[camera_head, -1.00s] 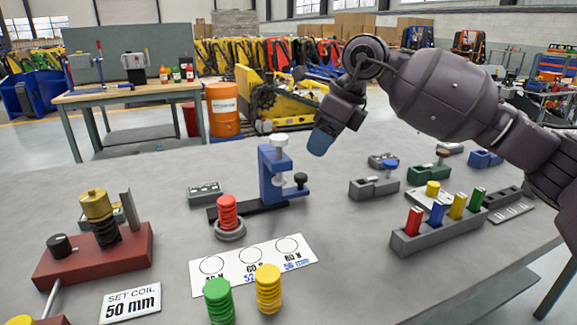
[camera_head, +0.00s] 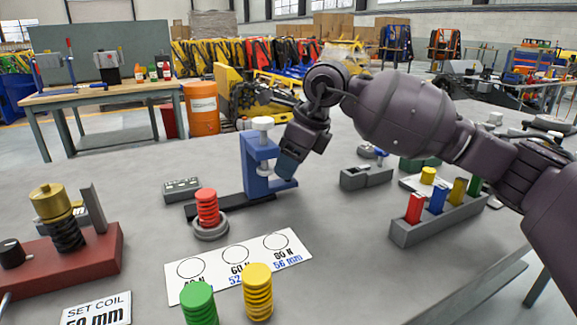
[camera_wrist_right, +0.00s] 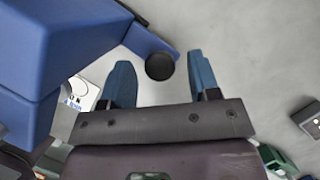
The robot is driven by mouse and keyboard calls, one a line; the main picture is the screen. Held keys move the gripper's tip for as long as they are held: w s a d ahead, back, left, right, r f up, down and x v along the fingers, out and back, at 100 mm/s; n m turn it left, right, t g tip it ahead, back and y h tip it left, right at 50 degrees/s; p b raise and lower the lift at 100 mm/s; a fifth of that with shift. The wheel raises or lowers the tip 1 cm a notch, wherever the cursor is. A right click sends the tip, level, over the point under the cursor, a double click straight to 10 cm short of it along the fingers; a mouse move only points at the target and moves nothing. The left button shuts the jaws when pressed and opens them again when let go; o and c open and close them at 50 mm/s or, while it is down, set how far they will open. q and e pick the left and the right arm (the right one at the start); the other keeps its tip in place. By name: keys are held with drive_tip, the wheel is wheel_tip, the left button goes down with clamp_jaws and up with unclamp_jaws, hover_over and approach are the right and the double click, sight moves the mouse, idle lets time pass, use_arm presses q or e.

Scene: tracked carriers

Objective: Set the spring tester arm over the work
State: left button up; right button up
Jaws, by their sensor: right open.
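The blue spring tester arm (camera_head: 254,165) stands upright on a black rail (camera_head: 235,206), with a white knob (camera_head: 263,124) on top. A red spring (camera_head: 207,208) stands on a grey round seat (camera_head: 211,229) at the left end of the rail, beside the arm and not under it. My right gripper (camera_head: 286,168) is low at the right side of the blue arm. In the right wrist view, its blue fingers are apart, with the tester's black round knob (camera_wrist_right: 160,66) between their tips; contact cannot be told. My left gripper is not in view.
A white card (camera_head: 238,262) with circles lies in front, with a green spring (camera_head: 199,303) and a yellow spring (camera_head: 257,292) near it. A red-brown fixture (camera_head: 75,258) stands left. A grey rack (camera_head: 440,222) of coloured blocks is at right.

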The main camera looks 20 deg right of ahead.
sight(245, 157)
drive_tip(key=shift+f, duration=0.1)
clamp_jaws()
drive_tip(key=shift+a, duration=0.2)
drive_tip(key=a+p, duration=0.1)
drive_tip(key=a+r+p, duration=0.1)
drive_tip(key=a, duration=0.1)
drive_tip(key=shift+s+a, duration=0.15)
drive_tip(key=shift+a, duration=0.15)
drive_tip(key=a+p, duration=0.1)
drive_tip(key=a, duration=0.3)
drive_tip(key=a+p, duration=0.1)
drive_tip(key=a, duration=0.1)
drive_tip(key=shift+f+p, duration=0.3)
drive_tip(key=shift+f, duration=0.05)
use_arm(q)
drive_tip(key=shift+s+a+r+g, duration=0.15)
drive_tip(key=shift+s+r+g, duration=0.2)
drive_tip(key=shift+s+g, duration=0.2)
use_arm(e)
drive_tip(key=shift+a+f, duration=0.25)
unclamp_jaws()
drive_tip(key=shift+a, duration=0.2)
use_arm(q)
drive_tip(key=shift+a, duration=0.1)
use_arm(e)
drive_tip(key=shift+d, duration=0.1)
